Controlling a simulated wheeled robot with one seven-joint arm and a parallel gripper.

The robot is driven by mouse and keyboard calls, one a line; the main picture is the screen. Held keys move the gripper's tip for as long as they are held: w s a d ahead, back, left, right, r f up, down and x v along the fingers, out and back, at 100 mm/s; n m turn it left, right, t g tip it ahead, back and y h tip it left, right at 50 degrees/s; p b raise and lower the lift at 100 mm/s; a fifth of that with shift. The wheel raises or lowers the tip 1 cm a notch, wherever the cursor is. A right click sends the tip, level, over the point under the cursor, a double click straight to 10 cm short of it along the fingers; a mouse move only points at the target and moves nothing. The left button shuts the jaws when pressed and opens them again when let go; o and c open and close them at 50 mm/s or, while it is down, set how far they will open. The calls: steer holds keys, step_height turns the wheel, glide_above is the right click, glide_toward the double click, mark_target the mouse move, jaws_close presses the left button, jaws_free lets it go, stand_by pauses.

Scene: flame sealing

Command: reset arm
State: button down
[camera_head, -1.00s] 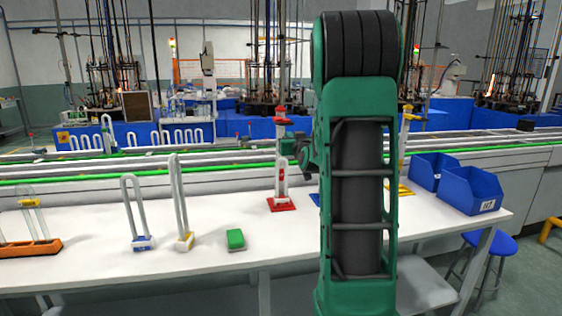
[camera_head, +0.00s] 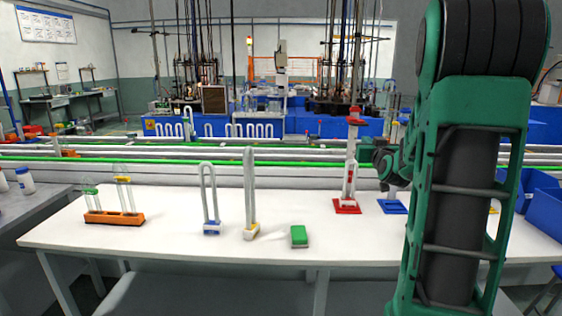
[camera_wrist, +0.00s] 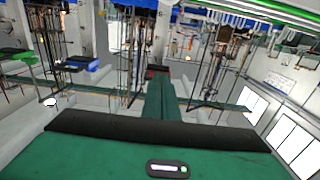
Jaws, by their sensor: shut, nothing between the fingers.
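My gripper (camera_wrist: 161,95) shows in the wrist view as green fingers lying together beyond the wide green and black wrist body. It is shut and empty. In the head view my green and black arm (camera_head: 460,190) stands large at the right. A green end part of it (camera_head: 367,152) sticks out to the left above the table's back half, close to the red stand (camera_head: 347,206). I cannot make out the fingertips there. The wrist view is tilted and looks over the room, with no table object close to the fingers.
The white table (camera_head: 150,240) bears an orange rack (camera_head: 114,217), a blue-based U-tube (camera_head: 211,228), a yellow-based tube (camera_head: 251,232), a green block (camera_head: 299,237) and a blue stand (camera_head: 392,206). Blue bins (camera_head: 540,208) stand at the right, partly behind my arm. The table's front left is clear.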

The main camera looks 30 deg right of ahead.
steer(key=s+a+f+n+g+y, duration=0.1)
steer(key=s+a+f+g+y, duration=0.2)
steer(key=s+a+f, duration=0.3)
steer(key=s+a+f+g+y, duration=0.35)
steer(key=a+f, duration=0.25)
steer(key=a, duration=0.3)
steer(key=s+a+f+g+y, duration=0.1)
steer(key=s+a+f+g, duration=0.1)
steer(key=s, duration=0.6)
steer(key=s+a+f+g+y, duration=0.1)
steer(key=s+a+f+g, duration=0.1)
steer(key=s+a+g, duration=0.2)
steer(key=s+a+f+m+g+y, duration=0.1)
steer(key=s+a+f+g, duration=0.1)
steer(key=s+a, duration=0.6)
steer(key=s+g, duration=0.1)
steer(key=s, duration=0.3)
steer(key=shift+s, duration=0.2)
steer(key=shift+w+f, duration=0.25)
steer(key=shift+w, duration=0.4)
